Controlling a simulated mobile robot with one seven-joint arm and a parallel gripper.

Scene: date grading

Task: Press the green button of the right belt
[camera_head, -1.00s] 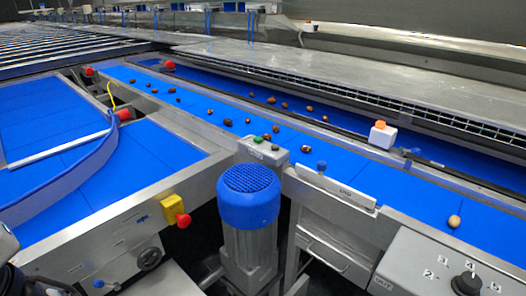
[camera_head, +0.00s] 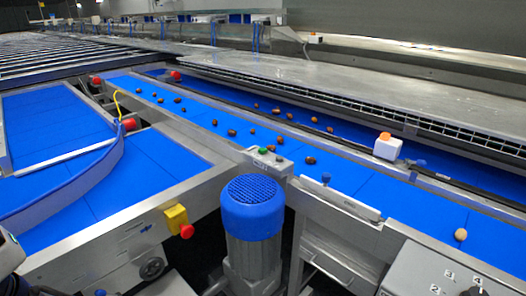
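The right belt (camera_head: 350,178) is a long blue belt running from the upper left to the lower right, with several brown dates on it. A small grey control box (camera_head: 268,162) sits at its near edge, behind a motor with a blue cap. The box carries a green button (camera_head: 263,150) and a darker button (camera_head: 280,158) beside it. Nothing covers the green button. My gripper is not in view; only a small pale and dark part, perhaps of my arm, shows at the lower left edge.
The blue-capped motor (camera_head: 252,208) stands in front of the control box. A yellow box with a red stop button (camera_head: 187,231) is on the left frame. A white box with an orange top (camera_head: 387,148) stands beyond the belt. A knob panel (camera_head: 430,275) is at lower right.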

